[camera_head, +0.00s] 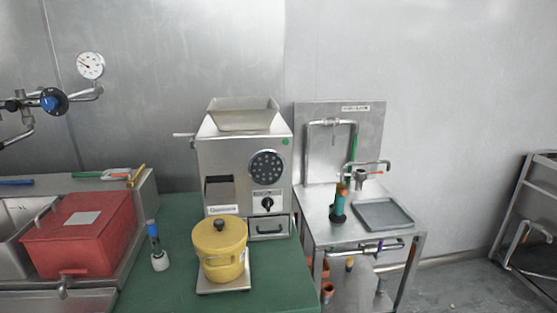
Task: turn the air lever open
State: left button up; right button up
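No part is clearly marked as the air lever, so I cannot tell which one it is. On the wall at the left, metal pipes carry a round white pressure gauge (91,66) and a dark valve with a blue centre (50,101). A yellow stick-like handle (137,176) stands tilted behind the red box's right corner. A small orange lever (114,176) lies by a metal fitting near it. A grey bean grinder (243,165) stands in the middle, with a black knob on its front. Neither of my grippers is in view.
A yellow lidded pot (220,247) sits on a scale plate on the green table (180,230). A red box (85,235) rests over the sink at the left. A steel stand (322,228) with a grey tray (384,214) is right of the grinder. A rack stands far right.

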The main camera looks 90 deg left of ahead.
aim_at(119, 175)
jog(key=u, duration=2.45)
